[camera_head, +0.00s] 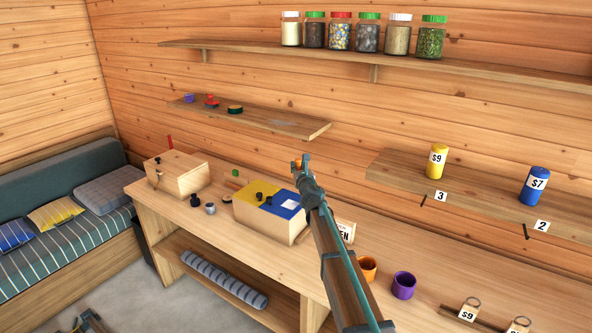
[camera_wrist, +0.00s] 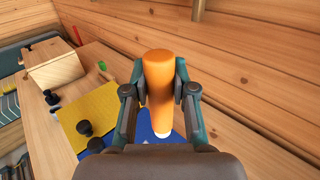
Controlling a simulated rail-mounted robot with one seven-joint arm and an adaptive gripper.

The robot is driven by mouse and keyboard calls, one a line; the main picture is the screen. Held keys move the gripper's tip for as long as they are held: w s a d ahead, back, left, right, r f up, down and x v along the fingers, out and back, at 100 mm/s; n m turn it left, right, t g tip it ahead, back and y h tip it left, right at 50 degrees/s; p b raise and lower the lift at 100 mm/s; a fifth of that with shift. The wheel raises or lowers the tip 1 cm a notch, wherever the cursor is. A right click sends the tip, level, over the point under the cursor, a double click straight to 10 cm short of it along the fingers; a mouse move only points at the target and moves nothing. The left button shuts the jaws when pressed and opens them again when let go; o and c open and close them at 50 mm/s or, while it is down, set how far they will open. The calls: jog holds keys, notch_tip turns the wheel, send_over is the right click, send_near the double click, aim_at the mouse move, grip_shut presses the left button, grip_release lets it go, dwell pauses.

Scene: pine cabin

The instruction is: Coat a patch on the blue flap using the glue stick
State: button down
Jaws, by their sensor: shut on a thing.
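My gripper (camera_head: 303,172) is shut on an orange glue stick (camera_wrist: 158,80), which shows as a small orange piece between the fingers (camera_head: 297,162) in the head view. The stick stands roughly upright in the wrist view, with a white spot at its lower end. The blue flap (camera_head: 276,209) is on top of a wooden box (camera_head: 262,222), beside a yellow flap (camera_head: 252,190). In the wrist view the blue flap (camera_wrist: 148,148) is below the stick, partly hidden by my gripper. I cannot tell whether they touch.
Black knobs (camera_wrist: 84,128) stand on the flaps. Another wooden box (camera_head: 178,174) stands left on the workbench (camera_head: 385,250). A sign (camera_head: 346,231), an orange cup (camera_head: 367,268) and a purple cup (camera_head: 403,285) are to the right. Wall shelves (camera_head: 275,124) are behind.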

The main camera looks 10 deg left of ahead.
jog(key=shift+f+b, duration=3.7)
jog(key=shift+f, duration=0.25)
jog(key=shift+s+a+f+b, duration=0.1)
jog(key=shift+s+a, duration=0.2)
jog(key=shift+s, duration=0.3)
jog(key=shift+s+a+r+b, duration=0.15)
jog(key=shift+s+a, duration=0.15)
jog(key=shift+s, duration=0.3)
jog(key=shift+s+a+f+b, duration=0.15)
jog(key=shift+s+a, duration=0.15)
jog(key=shift+s, duration=0.3)
jog(key=shift+w, duration=0.15)
jog(key=shift+w+d+p, duration=0.3)
jog(key=shift+w+d, duration=0.1)
jog(key=shift+w, duration=0.35)
jog(key=shift+w+d+p, duration=0.3)
jog(key=shift+w+d, duration=0.05)
jog(key=shift+w, duration=0.35)
jog(key=shift+w+d+r, duration=0.15)
jog(key=shift+w+r, duration=0.05)
jog(key=shift+w, duration=0.1)
notch_tip(320, 180, up, 3)
jog(key=p, duration=0.3)
jog(key=shift+s+r, duration=0.15)
jog(key=shift+r, duration=0.05)
notch_tip(320, 180, up, 4)
jog(key=p, duration=0.4)
jog(key=shift+r, duration=0.2)
